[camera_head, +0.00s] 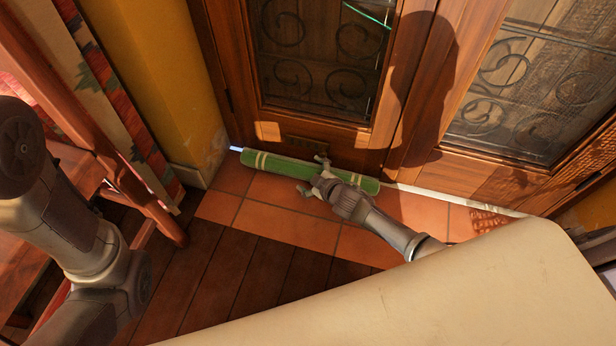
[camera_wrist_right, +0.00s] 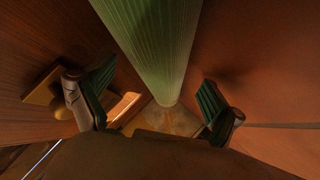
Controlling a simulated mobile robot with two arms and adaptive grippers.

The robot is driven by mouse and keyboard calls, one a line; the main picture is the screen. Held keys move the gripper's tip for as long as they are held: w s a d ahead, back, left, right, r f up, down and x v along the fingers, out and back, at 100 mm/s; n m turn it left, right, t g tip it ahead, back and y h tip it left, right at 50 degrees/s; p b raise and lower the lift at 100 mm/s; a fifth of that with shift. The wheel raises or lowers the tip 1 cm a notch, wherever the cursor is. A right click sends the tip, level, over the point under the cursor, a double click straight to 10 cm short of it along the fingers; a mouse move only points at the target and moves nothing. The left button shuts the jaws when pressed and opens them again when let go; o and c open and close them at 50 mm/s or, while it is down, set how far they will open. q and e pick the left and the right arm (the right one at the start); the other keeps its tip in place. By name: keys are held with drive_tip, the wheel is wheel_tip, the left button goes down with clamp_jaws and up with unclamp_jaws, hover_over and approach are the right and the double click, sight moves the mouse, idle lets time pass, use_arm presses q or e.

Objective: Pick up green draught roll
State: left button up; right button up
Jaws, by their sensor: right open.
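The green draught roll (camera_head: 280,166) is a long ribbed cylinder with pale bands near its left end. It lies on the tiles along the foot of the wooden door. My right gripper (camera_head: 318,179) is at the roll, right of its middle, and hides a small part of it. In the right wrist view, the roll (camera_wrist_right: 155,45) runs between the two spread fingers of my right gripper (camera_wrist_right: 155,102), with a gap on both sides. My left arm shows at the left edge of the head view, but its gripper is out of sight.
The wooden door (camera_head: 300,135) with scrolled ironwork stands directly behind the roll. A yellow wall (camera_head: 165,80) and a wooden piece of furniture (camera_head: 150,200) with patterned cloth are at the left. Terracotta tiles (camera_head: 290,228) in front of the roll are clear.

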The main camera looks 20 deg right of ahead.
drive_tip(key=shift+w, duration=0.2)
drive_tip(key=shift+f, duration=0.1)
drive_tip(key=c, duration=1.8)
drive_tip(key=shift+o, duration=0.2)
drive_tip(key=shift+a, duration=0.1)
